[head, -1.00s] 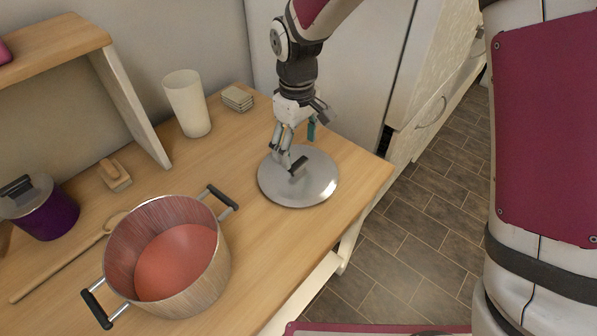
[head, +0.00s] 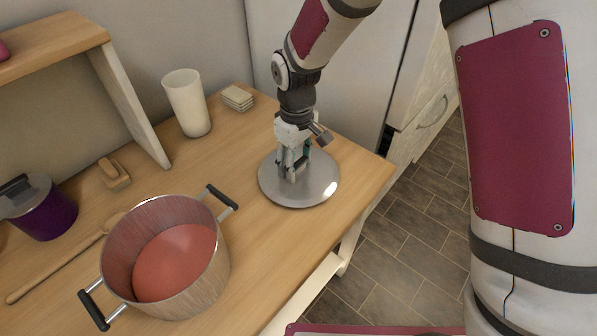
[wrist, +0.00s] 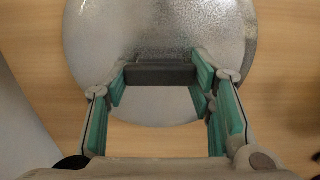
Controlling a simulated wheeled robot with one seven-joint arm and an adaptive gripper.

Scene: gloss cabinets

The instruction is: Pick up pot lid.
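The pot lid (head: 318,187) is a round metal disc lying flat on the wooden counter, right of the pot. In the wrist view the lid (wrist: 160,30) fills the upper middle, with its dark bar handle (wrist: 160,74) crossing between my fingers. My gripper (head: 291,174) is down at the lid's handle, pointing downward. In the wrist view my gripper (wrist: 160,82) has its green-padded fingers wide apart, one at each end of the handle. The pads are very close to the handle ends; I cannot tell whether they touch. In the head view my fingers mostly hide the handle.
A large open pot (head: 205,284) with dark side handles stands front left of the lid. A white cup (head: 187,104) and stacked coasters (head: 237,97) are behind. A purple pot (head: 45,215), a wooden spoon (head: 58,264) and a brush (head: 115,174) lie left. The counter edge is close on the right.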

